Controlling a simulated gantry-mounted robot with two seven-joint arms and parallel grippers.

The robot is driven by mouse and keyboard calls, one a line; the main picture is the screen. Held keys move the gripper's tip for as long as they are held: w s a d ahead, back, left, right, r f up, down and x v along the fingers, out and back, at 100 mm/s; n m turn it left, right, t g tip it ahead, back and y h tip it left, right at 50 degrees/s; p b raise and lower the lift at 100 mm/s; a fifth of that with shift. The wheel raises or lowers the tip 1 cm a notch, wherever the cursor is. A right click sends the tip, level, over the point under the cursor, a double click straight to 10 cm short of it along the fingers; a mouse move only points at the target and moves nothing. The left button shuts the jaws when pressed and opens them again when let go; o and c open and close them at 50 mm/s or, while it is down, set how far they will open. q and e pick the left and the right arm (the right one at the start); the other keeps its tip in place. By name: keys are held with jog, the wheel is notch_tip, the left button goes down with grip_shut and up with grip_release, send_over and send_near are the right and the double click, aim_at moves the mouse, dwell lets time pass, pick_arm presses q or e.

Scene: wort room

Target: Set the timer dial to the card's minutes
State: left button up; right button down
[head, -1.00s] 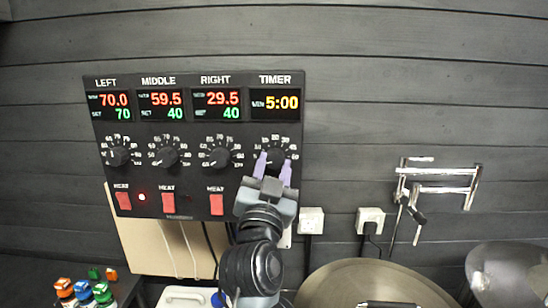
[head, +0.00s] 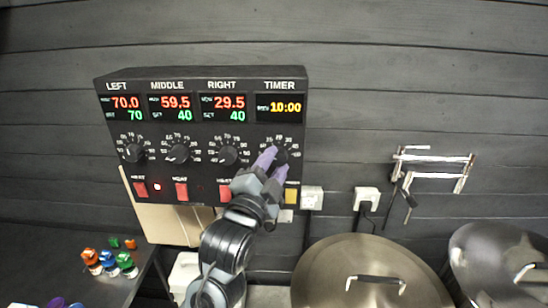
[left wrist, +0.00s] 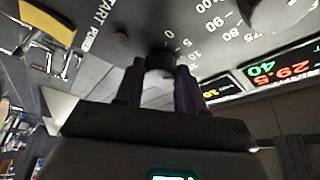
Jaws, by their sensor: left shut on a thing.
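The black timer dial (head: 282,155) is on the wall panel below the TIMER display (head: 279,107), which reads 10:00 in yellow. My left gripper (head: 270,163) reaches up to it, its purple fingers shut on the dial and partly covering it. In the left wrist view the dial (left wrist: 160,62) sits between the two fingertips, with the scale marks 0, 5 and 10 nearby. A yellow button (head: 291,195) below the dial is partly behind my gripper. I see no card that I can make out. My right gripper is not in view.
Three other dials, including the right dial (head: 228,154), and red heat switches, including the middle switch (head: 181,192), are left of my gripper. A lidded steel pot (head: 330,270) stands below right. Small coloured bottles (head: 108,262) stand on the dark table at left.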

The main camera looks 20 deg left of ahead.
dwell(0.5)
pick_arm(q)
jog(key=o, duration=1)
jog(key=shift+o, duration=0.2)
jog(key=shift+s+f, duration=0.1)
jog(key=shift+s, duration=0.35)
jog(key=s+f+b, duration=0.2)
jog(key=s, duration=0.7)
jog(key=shift+s+b, duration=0.35)
jog(key=shift+b, duration=0.05)
